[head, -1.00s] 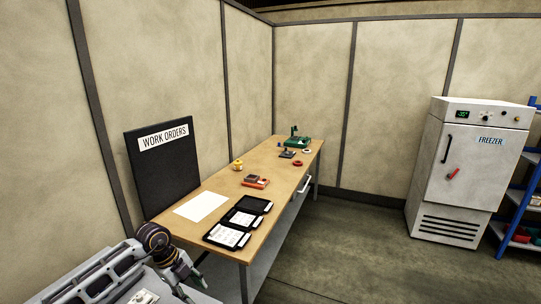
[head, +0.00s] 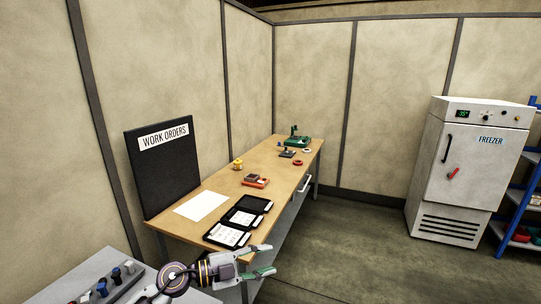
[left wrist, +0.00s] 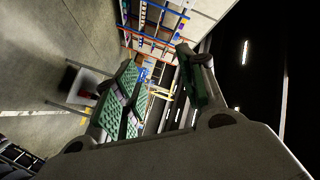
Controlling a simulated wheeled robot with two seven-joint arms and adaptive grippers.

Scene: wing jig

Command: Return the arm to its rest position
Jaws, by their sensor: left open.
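My left gripper (head: 268,260) shows at the bottom centre of the head view, pointing right, in front of the near end of the wooden table. Its two fingers with green pads are spread apart with nothing between them. In the left wrist view the fingers (left wrist: 160,90) are also apart and empty, with a distant shelf rack behind them. My right gripper is not in view.
A freezer (head: 462,170) stands right. A grey surface with knobs (head: 95,275) is lower left. The floor between is clear.

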